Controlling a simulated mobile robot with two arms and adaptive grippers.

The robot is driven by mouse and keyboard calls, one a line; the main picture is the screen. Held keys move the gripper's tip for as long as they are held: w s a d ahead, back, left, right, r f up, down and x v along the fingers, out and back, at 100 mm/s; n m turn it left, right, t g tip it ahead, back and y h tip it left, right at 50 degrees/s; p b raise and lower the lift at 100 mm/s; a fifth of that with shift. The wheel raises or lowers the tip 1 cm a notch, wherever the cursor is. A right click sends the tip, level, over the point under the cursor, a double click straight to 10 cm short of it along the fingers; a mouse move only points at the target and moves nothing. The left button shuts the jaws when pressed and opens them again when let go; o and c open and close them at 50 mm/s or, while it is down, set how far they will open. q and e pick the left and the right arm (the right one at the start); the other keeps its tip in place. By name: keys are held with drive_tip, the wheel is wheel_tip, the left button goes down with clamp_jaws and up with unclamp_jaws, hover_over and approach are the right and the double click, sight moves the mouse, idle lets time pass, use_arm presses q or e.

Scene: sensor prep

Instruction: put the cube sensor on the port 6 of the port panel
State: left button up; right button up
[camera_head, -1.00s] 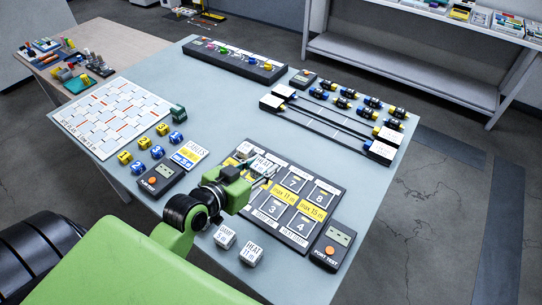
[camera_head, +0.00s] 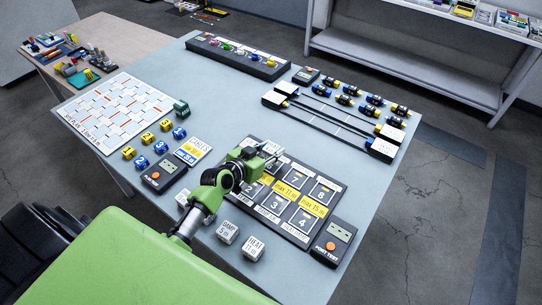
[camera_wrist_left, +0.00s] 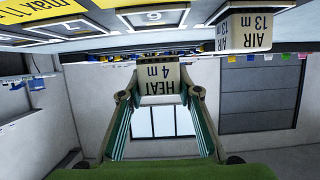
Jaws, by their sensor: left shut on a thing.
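My left gripper (camera_wrist_left: 160,95) is shut on a pale cube sensor (camera_wrist_left: 160,78) marked "HEAT 4 m", which shows upside down between its fingertips in the left wrist view. In the head view the left gripper (camera_head: 265,160) is over the back left part of the dark port panel (camera_head: 315,227) and hides some ports. In the left wrist view port 6 (camera_wrist_left: 153,15) shows upside down close to the held cube; a narrow gap seems to part the cube from the panel. Another cube marked "AIR 13 m" (camera_wrist_left: 244,32) sits beside port 6. My right gripper is not in view.
Loose white cubes marked "DAMP" (camera_head: 228,232) and "HEAT" (camera_head: 252,248) stand in front of the panel. A port tester (camera_head: 333,243) lies at its right end, another meter (camera_head: 163,173) to its left. The table's middle (camera_head: 225,110) is clear.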

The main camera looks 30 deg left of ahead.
use_arm(q)
wheel_tip(320, 180, down, 3)
idle(0.3)
